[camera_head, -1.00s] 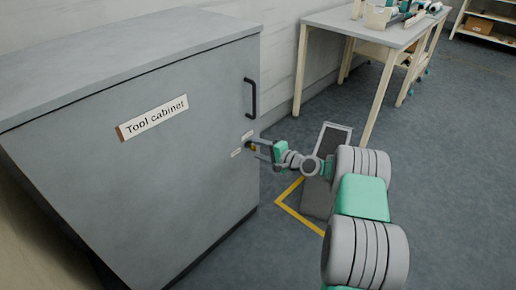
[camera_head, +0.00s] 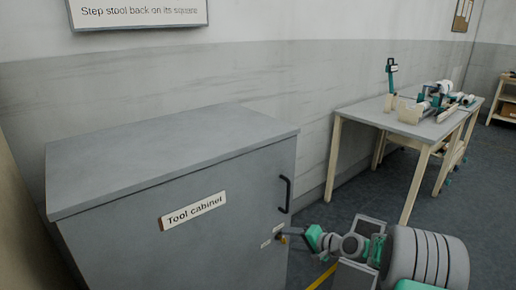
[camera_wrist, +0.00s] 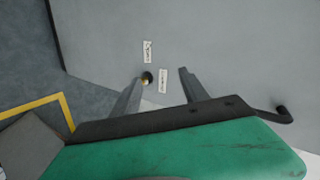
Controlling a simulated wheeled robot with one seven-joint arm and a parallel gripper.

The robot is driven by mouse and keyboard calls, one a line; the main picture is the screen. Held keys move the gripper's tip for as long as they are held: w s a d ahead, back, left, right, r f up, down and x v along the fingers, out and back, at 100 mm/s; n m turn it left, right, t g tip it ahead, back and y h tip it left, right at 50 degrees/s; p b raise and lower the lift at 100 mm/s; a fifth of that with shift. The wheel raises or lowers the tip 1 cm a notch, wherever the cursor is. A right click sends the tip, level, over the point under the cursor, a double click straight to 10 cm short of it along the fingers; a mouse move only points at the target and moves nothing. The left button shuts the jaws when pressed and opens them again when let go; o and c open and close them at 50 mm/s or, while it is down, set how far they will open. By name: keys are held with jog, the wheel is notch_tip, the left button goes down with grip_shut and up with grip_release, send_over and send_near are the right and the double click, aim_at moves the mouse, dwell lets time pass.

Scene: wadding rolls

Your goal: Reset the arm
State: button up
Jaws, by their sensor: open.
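My gripper (camera_head: 288,234) is in front of the grey tool cabinet's (camera_head: 110,180) door, beside a small dark-and-brass knob or lock low on its right side. In the wrist view my gripper (camera_wrist: 162,76) has its two fingers apart, with nothing held between them. The knob (camera_wrist: 147,77) shows close to the left fingertip; I cannot tell whether they touch. Two small white labels (camera_wrist: 147,51) sit by the knob. The cabinet door looks closed.
The door's dark bar handle (camera_head: 286,194) is just above my gripper. A step stool (camera_head: 355,274) stands under my arm, by a yellow floor line (camera_head: 321,278). A workbench (camera_head: 420,126) with equipment is at right. Floor between bench and cabinet is partly clear.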

jog(key=s+a+r+n+g+h+p, duration=0.15)
jog(key=s+r+p, duration=0.25)
jog(key=r, duration=0.4)
jog(key=s+a+r+n+g+h+p, duration=0.1)
jog(key=s+a+r+n+g+p, duration=0.2)
jog(key=r, duration=0.5)
jog(key=s+d+r+n+h+p, duration=0.1)
jog(key=s+r+p, duration=0.2)
jog(key=s+r, duration=0.2)
jog(key=s+d+r+n+g+h+p, duration=0.1)
jog(key=s+r+p, duration=0.3)
jog(key=s, duration=0.7)
jog(key=s+d+r+n+h+p, duration=0.1)
jog(key=s+r+h+p, duration=0.2)
jog(key=s, duration=0.5)
notch_tip(320, 180, up, 3)
jog(key=shift+f+g+p, duration=0.1)
jog(key=shift+g+p, duration=0.25)
jog(key=shift+p, duration=0.25)
jog(key=shift+s+d, duration=0.1)
jog(key=shift+d, duration=0.05)
